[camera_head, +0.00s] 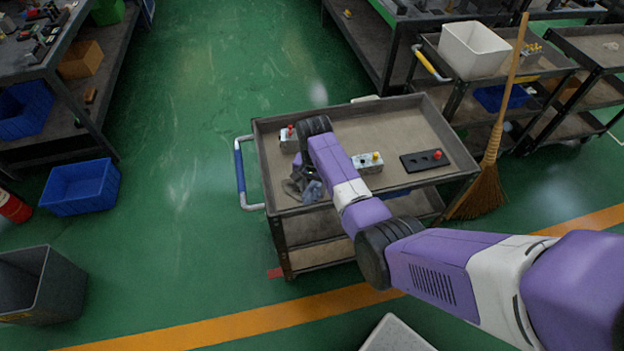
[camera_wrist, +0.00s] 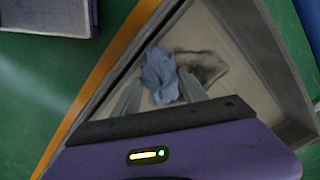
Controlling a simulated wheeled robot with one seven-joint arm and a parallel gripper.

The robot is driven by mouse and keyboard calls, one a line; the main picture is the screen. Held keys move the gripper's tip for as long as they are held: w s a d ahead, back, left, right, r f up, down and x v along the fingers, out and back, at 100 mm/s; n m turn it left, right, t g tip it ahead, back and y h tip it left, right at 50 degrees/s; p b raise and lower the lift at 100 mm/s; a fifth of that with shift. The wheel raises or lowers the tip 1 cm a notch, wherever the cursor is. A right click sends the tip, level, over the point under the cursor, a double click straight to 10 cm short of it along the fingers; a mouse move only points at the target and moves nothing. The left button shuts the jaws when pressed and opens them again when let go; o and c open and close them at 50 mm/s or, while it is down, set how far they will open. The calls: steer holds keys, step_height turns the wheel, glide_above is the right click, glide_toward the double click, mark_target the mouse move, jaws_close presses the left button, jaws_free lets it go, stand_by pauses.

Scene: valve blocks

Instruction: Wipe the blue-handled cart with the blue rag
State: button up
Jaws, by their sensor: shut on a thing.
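The blue-handled cart (camera_head: 420,125) stands in the middle of the head view, with its blue handle (camera_head: 240,172) on the left side. The blue rag (camera_head: 312,191) is low over the near left corner of the cart's top tray; it also shows in the wrist view (camera_wrist: 160,74). My gripper (camera_head: 305,178) is shut on the rag, with its fingers (camera_wrist: 158,92) on either side of it in the wrist view. Whether the rag presses on the tray is hard to tell.
A broom (camera_head: 487,180) leans at the right. A blue bin (camera_head: 80,187) stands on the floor left.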

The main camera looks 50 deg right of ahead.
steer(key=shift+a, duration=0.15)
steer(key=shift+w+a+r, duration=0.1)
steer(key=shift+w+a, duration=0.35)
steer(key=shift+a, duration=0.3)
steer(key=w+d+b, duration=0.1)
steer(key=w+b, duration=0.1)
steer(key=b, duration=0.1)
steer(key=w+d+b, duration=0.2)
steer(key=w+b, duration=0.1)
steer(key=shift+d, duration=0.2)
steer(key=shift+w+d+r+b, duration=0.15)
steer(key=shift+w+d+b, duration=0.45)
steer(key=shift+w+b, duration=0.3)
steer(key=shift+w+d+b, duration=0.2)
steer(key=shift+w+b, duration=0.05)
steer(key=shift+b, duration=0.45)
steer(key=w+d+b, duration=0.1)
steer(key=b, duration=0.1)
steer(key=w+b, duration=0.1)
steer(key=b, duration=0.1)
steer(key=shift+w+d, duration=0.25)
steer(key=shift+d, duration=0.1)
steer(key=shift+r, duration=0.1)
steer(key=shift+w, duration=0.1)
